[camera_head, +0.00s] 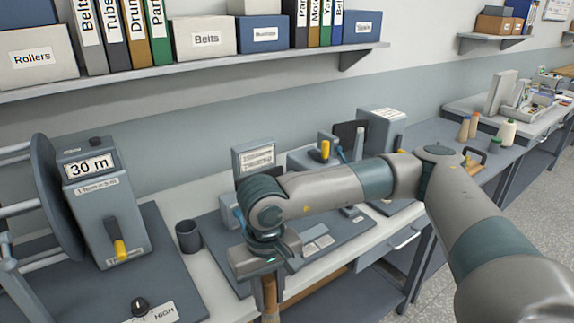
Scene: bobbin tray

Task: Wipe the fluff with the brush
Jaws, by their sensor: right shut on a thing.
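My right gripper (268,272) is in the lower middle of the head view, pointing down over the front edge of the workbench. It is shut on a brown wooden handle, which looks like the brush (270,297). The handle hangs down and runs out of the bottom of the picture, so the bristles are not seen. I cannot make out any fluff. My left gripper is not in view.
A winding machine (100,222) marked "30 m" stands on the left, with a dark cup (189,237) beside it. Behind my right arm is a grey board (350,229) with devices. A shelf (190,72) with boxes and binders hangs above.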

